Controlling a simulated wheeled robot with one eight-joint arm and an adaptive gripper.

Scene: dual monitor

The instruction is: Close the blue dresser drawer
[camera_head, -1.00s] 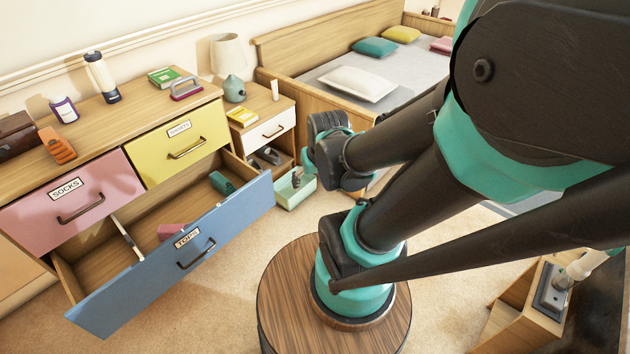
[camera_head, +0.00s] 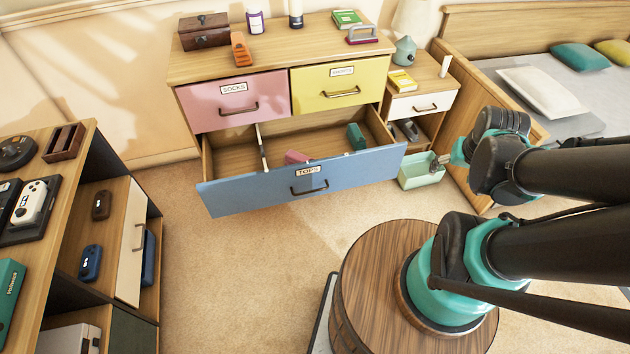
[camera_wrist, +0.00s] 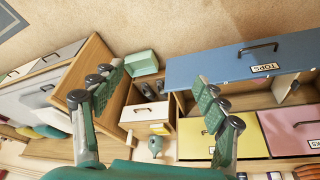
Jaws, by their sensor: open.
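The blue dresser drawer (camera_head: 270,190) is labelled TOPS and stands pulled far out below the pink and yellow drawers. It has a dark handle (camera_head: 309,188) and holds a pink item (camera_head: 296,157) and a teal item (camera_head: 356,136). The wrist view is upside down and shows the blue drawer front (camera_wrist: 235,65) at upper right. My gripper (camera_wrist: 160,110) is open and empty, its two fingers spread wide, with the drawer beyond the right finger and apart from it. In the head view, my arm's wrist end is right of the drawer; the fingers are hard to make out.
A green bin (camera_head: 420,172) stands on the floor right of the drawer, beside the nightstand (camera_head: 447,90) and bed (camera_head: 545,100). A shelf unit (camera_head: 75,215) stands at left. Carpet (camera_head: 240,265) in front of the drawer is clear.

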